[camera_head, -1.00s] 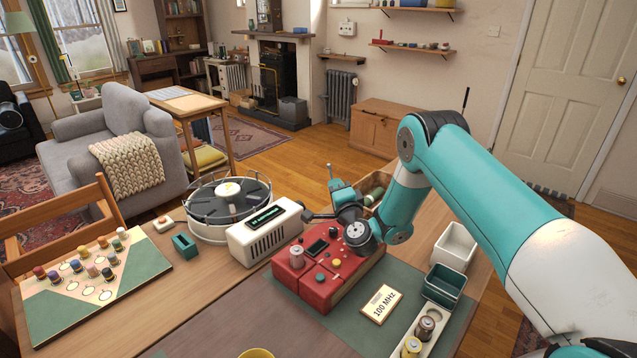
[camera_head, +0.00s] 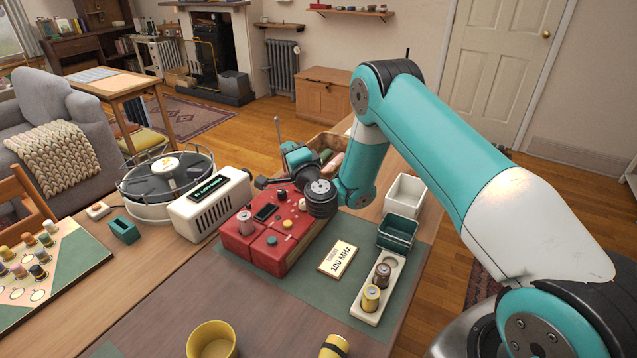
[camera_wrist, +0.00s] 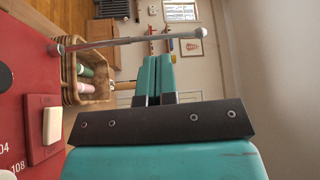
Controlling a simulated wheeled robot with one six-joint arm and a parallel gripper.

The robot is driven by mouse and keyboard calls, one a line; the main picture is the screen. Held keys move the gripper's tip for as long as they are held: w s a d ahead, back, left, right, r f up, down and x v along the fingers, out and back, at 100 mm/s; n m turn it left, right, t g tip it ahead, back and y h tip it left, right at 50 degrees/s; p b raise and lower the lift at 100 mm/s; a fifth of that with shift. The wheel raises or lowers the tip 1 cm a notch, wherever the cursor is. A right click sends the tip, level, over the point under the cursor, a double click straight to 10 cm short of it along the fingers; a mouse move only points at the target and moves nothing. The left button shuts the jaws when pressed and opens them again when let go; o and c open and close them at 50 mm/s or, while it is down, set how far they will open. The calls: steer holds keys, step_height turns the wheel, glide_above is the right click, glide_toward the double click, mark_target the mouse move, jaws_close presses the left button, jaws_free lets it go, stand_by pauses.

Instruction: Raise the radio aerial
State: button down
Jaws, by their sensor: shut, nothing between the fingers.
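The red radio (camera_head: 275,236) sits on the table in the head view, with knobs and a small dark screen on top. Its aerial (camera_head: 278,130) is a thin grey rod pointing up behind my gripper (camera_head: 290,148). In the wrist view the aerial (camera_wrist: 140,41) runs from the radio's edge (camera_wrist: 25,80) rightward across the picture to a rounded tip, which is upward in the room. My gripper's teal fingers (camera_wrist: 157,62) are shut together and empty. Their tips are beside the rod; I cannot tell whether they touch it. My wrist hides part of the radio's far side.
A "100 MHz" card (camera_head: 336,259), a battery tray (camera_head: 362,306) and two small bins (camera_head: 396,236) lie right.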

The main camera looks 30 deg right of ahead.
steer(key=s+b, duration=1)
steer(key=b, duration=0.2)
steer(key=s+a+r+n+g+y, duration=0.2)
steer(key=s+a+n+g+y, duration=0.75)
steer(key=s+a+n, duration=0.35)
steer(key=s+d+n+g+h, duration=0.2)
steer(key=s+n+g+h, duration=0.5)
steer(key=s, duration=1.1)
step_height(320, 180, up, 12)
steer(key=d+n+g+y+p, duration=0.1)
steer(key=n+g+p, duration=0.1)
steer(key=p, duration=1)
steer(key=shift+s+n+g+y+p, duration=0.35)
steer(key=shift+s+n+g, duration=0.05)
steer(key=shift+s+g, duration=0.05)
